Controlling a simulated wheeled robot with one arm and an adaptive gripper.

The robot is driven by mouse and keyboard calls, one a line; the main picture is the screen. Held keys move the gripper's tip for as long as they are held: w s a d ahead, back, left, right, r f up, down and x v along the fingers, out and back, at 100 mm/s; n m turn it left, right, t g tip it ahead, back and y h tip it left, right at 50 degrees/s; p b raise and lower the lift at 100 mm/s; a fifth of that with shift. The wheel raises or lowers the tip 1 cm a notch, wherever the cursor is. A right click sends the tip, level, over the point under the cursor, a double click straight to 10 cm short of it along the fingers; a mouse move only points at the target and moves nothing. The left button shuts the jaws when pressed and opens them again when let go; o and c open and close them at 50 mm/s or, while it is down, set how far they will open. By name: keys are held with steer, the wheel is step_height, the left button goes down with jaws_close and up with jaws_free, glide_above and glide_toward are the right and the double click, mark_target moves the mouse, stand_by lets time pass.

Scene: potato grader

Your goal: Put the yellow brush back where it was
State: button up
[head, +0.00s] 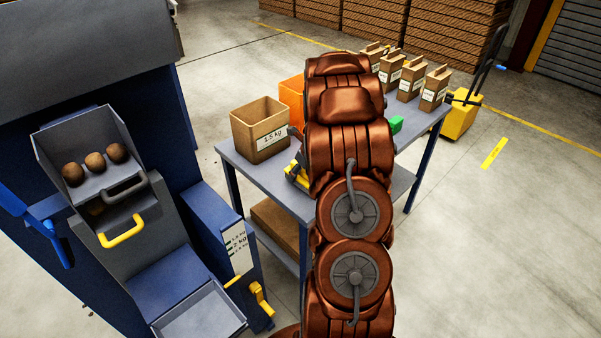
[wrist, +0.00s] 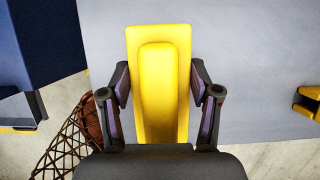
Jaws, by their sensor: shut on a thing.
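The yellow brush (wrist: 160,85) is between the two fingers of my gripper (wrist: 160,100) in the wrist view. My gripper is shut on it. Its smooth yellow top faces the camera, and any bristles are hidden. Behind it is the grey top of the work table (wrist: 240,60). I cannot tell whether the brush touches the table. In the head view my arm hides most of the gripper, and yellow parts show beside the arm at the table's near edge; I cannot tell what they belong to.
On the table (head: 235,162) stand a brown box marked 1.5 kg (head: 258,130), an orange box (head: 291,98) and several paper bags (head: 411,78). The blue grader (head: 100,265) stands left, with potatoes in its tray. A net sack (wrist: 70,140) and yellow object (wrist: 309,101) flank the gripper.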

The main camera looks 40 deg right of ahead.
steer(key=shift+f, duration=0.5)
steer(key=shift+f, duration=0.15)
steer(key=o, duration=1.1)
